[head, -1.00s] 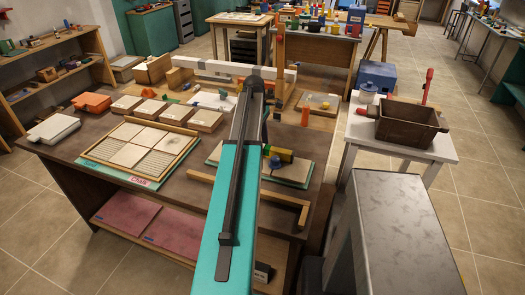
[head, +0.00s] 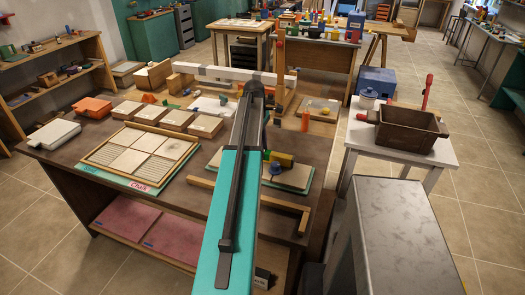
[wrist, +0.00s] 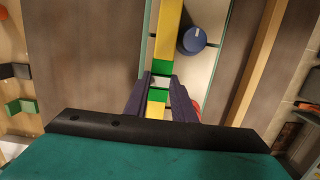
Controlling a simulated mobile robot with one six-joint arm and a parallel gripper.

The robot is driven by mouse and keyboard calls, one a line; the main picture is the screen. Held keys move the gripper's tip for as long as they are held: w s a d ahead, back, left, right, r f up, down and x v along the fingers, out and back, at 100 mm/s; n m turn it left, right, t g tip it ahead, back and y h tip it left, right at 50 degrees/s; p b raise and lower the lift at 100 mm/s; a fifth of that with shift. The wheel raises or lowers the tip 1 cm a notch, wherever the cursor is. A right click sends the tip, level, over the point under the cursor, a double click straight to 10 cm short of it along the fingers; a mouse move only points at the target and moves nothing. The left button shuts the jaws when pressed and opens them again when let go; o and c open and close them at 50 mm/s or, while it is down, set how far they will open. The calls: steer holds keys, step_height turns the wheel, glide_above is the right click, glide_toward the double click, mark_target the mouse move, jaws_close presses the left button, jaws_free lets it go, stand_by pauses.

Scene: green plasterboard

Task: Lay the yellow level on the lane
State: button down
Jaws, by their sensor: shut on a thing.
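The yellow level (wrist: 168,30) is a yellow bar with green bands and a pale middle in the wrist view. My gripper (wrist: 160,88) is shut on it at the banded middle, with a dark purple jaw on each side. The level lies over a pale board (wrist: 204,14) with green edges; I cannot tell whether they touch. In the head view the level's yellow end (head: 282,159) shows right of my arm, above the board (head: 292,179). The arm hides the rest of it and my gripper. I cannot tell for sure which surface is the lane.
A blue knob (wrist: 192,40) stands on the board close to the level's right side. A framed tile tray (head: 99,149) is at left, and an orange cylinder (head: 305,121) stands behind the board.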

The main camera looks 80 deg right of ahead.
step_height(320, 180, up, 10)
steer(key=b, duration=0.2)
steer(key=shift+f, duration=0.15)
steer(key=shift+w, duration=0.1)
stand_by(0.8)
steer(key=w+a+f+n, duration=0.1)
steer(key=w+a, duration=0.5)
steer(key=w, duration=0.6)
steer(key=w+a+f+n, duration=0.1)
steer(key=w+a, duration=0.4)
steer(key=w, duration=0.7)
steer(key=w+a+f+n, duration=0.1)
steer(key=w+a, duration=0.5)
steer(key=w, duration=0.7)
steer(key=w+a+f+n, duration=0.1)
steer(key=w+a+n, duration=0.1)
steer(key=w+a, duration=1.05)
steer(key=w+a+f+n, duration=0.15)
steer(key=w+a, duration=0.55)
steer(key=a, duration=1.1)
steer(key=w+a+f+n, duration=0.1)
steer(key=w+a+f, duration=0.1)
steer(key=a, duration=2.2)
steer(key=shift+h, duration=0.4)
